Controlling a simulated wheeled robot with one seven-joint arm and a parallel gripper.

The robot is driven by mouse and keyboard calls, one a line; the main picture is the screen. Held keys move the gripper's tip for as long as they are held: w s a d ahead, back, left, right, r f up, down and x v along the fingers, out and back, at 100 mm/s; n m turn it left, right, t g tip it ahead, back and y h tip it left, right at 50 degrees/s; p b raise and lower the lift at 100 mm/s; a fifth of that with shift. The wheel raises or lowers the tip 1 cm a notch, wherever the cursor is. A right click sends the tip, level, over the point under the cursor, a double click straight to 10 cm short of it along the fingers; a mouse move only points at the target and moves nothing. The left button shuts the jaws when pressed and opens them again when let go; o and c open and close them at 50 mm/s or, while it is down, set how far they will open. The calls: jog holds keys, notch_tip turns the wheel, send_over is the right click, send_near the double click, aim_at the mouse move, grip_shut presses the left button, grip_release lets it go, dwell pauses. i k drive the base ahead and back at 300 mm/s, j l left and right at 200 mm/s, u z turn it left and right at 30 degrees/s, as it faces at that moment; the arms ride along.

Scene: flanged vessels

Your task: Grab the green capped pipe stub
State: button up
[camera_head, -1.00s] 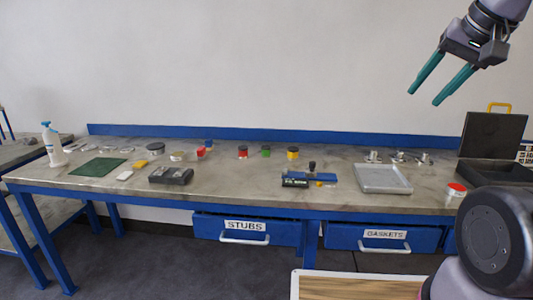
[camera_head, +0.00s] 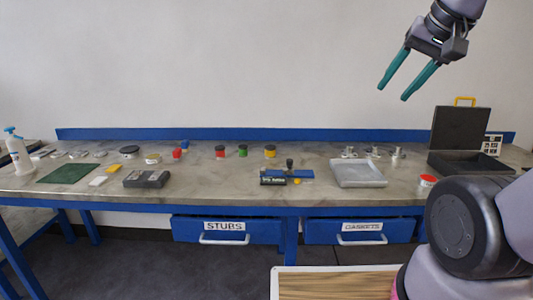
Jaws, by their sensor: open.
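The green capped pipe stub (camera_head: 243,151) stands on the bench top toward the back, between a red-banded stub (camera_head: 220,151) on its left and a yellow-banded stub (camera_head: 270,151) on its right. It looks small and dark-topped with a green band. My gripper (camera_head: 392,94) is open and empty, with two teal fingers pointing down and left. It shows high against the wall, up and to the right of the green stub and well apart from it.
The bench (camera_head: 215,184) also holds a blue fixture (camera_head: 290,175), a grey tray (camera_head: 358,173), an open black case (camera_head: 466,164), a dark device (camera_head: 147,179), a green mat (camera_head: 67,173) and a spray bottle (camera_head: 18,151). Bare bench top lies in front of the green stub.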

aim_at(242, 148)
jog(key=i+j+u, duration=0.2)
jog(key=i+j, duration=0.15)
jog(key=i, duration=0.15)
jog(key=i+j+u, duration=0.15)
jog(key=i, duration=0.35)
jog(key=j, duration=0.1)
